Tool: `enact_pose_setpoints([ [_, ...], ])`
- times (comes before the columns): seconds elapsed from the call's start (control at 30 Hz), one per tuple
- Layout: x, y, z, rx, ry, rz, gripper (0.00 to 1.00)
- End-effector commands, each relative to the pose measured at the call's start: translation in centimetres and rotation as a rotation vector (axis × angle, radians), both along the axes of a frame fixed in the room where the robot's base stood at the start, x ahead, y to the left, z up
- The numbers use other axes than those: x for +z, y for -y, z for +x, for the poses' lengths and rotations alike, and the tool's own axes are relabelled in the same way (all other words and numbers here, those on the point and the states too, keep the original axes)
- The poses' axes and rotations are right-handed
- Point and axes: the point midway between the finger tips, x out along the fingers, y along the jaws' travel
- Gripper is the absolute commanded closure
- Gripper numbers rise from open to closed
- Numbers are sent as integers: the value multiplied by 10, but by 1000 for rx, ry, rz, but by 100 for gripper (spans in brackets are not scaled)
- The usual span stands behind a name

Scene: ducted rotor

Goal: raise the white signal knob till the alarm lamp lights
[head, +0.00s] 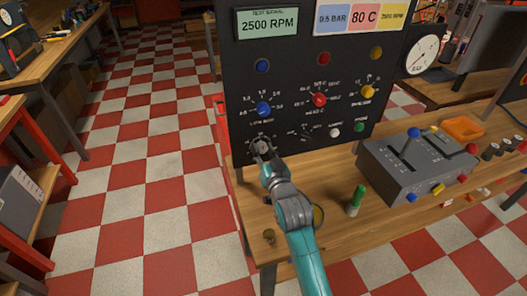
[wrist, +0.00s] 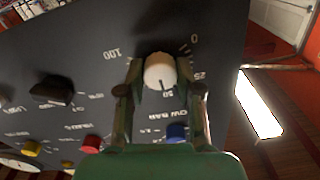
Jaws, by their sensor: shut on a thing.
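The white signal knob (wrist: 160,71) is a round dial on the dark panel, with 0, 25, 50 and 100 printed around it. Its dark mark points near 50 in the wrist view. My gripper (wrist: 160,88) has one finger on each side of the knob, shut on it. A blue lamp (head: 262,66), a red lamp (head: 323,59) and a yellow lamp (head: 376,53) sit higher up. I cannot tell which is the alarm lamp; none clearly glows.
Blue (head: 264,109), red (head: 319,100) and yellow (head: 368,92) knobs sit above my gripper. A black knob (wrist: 52,92) is beside the white one. A display (head: 267,24) reads 2500 RPM. A grey lever box (head: 420,165) and green-capped bottle (head: 356,200) stand on the bench.

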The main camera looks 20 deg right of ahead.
Motion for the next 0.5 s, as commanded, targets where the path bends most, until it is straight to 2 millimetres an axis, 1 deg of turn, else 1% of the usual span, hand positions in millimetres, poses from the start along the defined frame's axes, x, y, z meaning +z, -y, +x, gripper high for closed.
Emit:
enact_pose_setpoints([
  [0.33,-1,0,0,0,-2,1,100],
  [0.37,-1,0,0,0,-2,1,60],
  [0.4,-1,0,0,0,-2,1,50],
  [0.43,-1,0,0,0,-2,1,43],
  [0.47,-1,0,0,0,-2,1,40],
  [0.5,-1,0,0,0,-1,1,40],
])
